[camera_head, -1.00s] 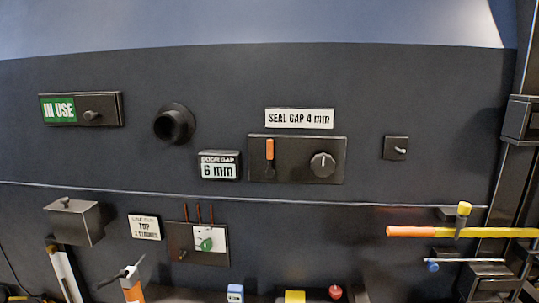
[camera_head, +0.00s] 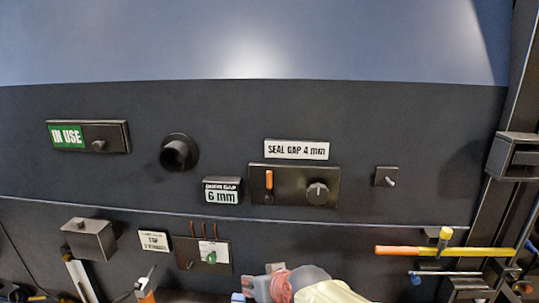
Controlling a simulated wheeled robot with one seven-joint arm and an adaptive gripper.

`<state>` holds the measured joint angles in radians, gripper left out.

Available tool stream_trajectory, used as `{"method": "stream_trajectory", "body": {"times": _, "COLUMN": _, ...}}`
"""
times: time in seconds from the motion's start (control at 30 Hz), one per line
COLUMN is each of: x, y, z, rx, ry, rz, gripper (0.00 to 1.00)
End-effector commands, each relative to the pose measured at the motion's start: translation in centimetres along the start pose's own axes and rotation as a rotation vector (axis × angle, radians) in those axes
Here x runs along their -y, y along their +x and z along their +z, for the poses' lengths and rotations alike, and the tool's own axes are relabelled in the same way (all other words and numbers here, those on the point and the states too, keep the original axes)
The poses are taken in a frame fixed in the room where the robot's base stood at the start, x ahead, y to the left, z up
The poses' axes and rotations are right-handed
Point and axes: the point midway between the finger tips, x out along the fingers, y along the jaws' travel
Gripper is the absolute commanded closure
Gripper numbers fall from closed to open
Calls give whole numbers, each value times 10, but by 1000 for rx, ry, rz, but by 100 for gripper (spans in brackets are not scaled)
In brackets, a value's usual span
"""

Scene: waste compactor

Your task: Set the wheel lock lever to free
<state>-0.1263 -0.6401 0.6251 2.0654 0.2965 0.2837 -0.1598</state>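No label naming the wheel lock lever can be read, so I cannot tell which part it is. A long lever bar (camera_head: 405,250), orange at its left end and yellow to the right, lies nearly level at the lower right. A small orange handle (camera_head: 269,181) stands upright on the panel under the "SEAL GAP 4 mm" sign. A lever with an orange part (camera_head: 146,297) is cut off at the lower left. My arm shows at the bottom middle; its gripper end (camera_head: 256,288) is small and partly cut off. I cannot make out its fingers. It appears apart from these levers.
A dark round knob (camera_head: 318,193) is beside the orange handle. A black round protrusion (camera_head: 178,153), an "IN USE" slider plate (camera_head: 88,136) and a small toggle (camera_head: 386,177) stick out from the dark wall. A grey box (camera_head: 89,239) is at the lower left.

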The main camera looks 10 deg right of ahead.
Motion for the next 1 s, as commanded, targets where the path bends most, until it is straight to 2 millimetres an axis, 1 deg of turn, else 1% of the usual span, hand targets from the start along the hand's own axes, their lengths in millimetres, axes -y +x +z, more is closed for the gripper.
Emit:
{"method": "stream_trajectory", "body": {"times": 0.03, "x": 2, "y": 5, "z": -34, "rx": -75, "ry": 3, "rz": 5, "gripper": 69}}
{"method": "stream_trajectory", "body": {"times": 0.07, "x": 1, "y": 10, "z": -53, "rx": -130, "ry": 3, "rz": 12, "gripper": 69}}
{"method": "stream_trajectory", "body": {"times": 0.1, "x": -1, "y": 14, "z": -77, "rx": -204, "ry": 4, "rz": 27, "gripper": 69}}
{"method": "stream_trajectory", "body": {"times": 0.17, "x": -9, "y": 17, "z": -110, "rx": -315, "ry": 8, "rz": 58, "gripper": 69}}
{"method": "stream_trajectory", "body": {"times": 0.2, "x": -16, "y": 17, "z": -131, "rx": -388, "ry": 8, "rz": 84, "gripper": 69}}
{"method": "stream_trajectory", "body": {"times": 0.23, "x": -21, "y": 15, "z": -144, "rx": -439, "ry": 8, "rz": 105, "gripper": 69}}
{"method": "stream_trajectory", "body": {"times": 0.27, "x": -27, "y": 12, "z": -158, "rx": -490, "ry": 9, "rz": 127, "gripper": 69}}
{"method": "stream_trajectory", "body": {"times": 0.3, "x": -34, "y": 5, "z": -174, "rx": -553, "ry": 7, "rz": 156, "gripper": 69}}
{"method": "stream_trajectory", "body": {"times": 0.4, "x": -46, "y": -20, "z": -210, "rx": -684, "ry": 0, "rz": 221, "gripper": 69}}
{"method": "stream_trajectory", "body": {"times": 0.47, "x": -52, "y": -31, "z": -220, "rx": -730, "ry": -9, "rz": 252, "gripper": 69}}
{"method": "stream_trajectory", "body": {"times": 0.53, "x": -57, "y": -38, "z": -226, "rx": -761, "ry": -23, "rz": 277, "gripper": 69}}
{"method": "stream_trajectory", "body": {"times": 0.63, "x": -59, "y": -39, "z": -232, "rx": -776, "ry": -43, "rz": 295, "gripper": 69}}
{"method": "stream_trajectory", "body": {"times": 0.77, "x": -62, "y": -30, "z": -241, "rx": -772, "ry": -46, "rz": 295, "gripper": 69}}
{"method": "stream_trajectory", "body": {"times": 1.0, "x": -71, "y": -4, "z": -266, "rx": -770, "ry": -46, "rz": 293, "gripper": 69}}
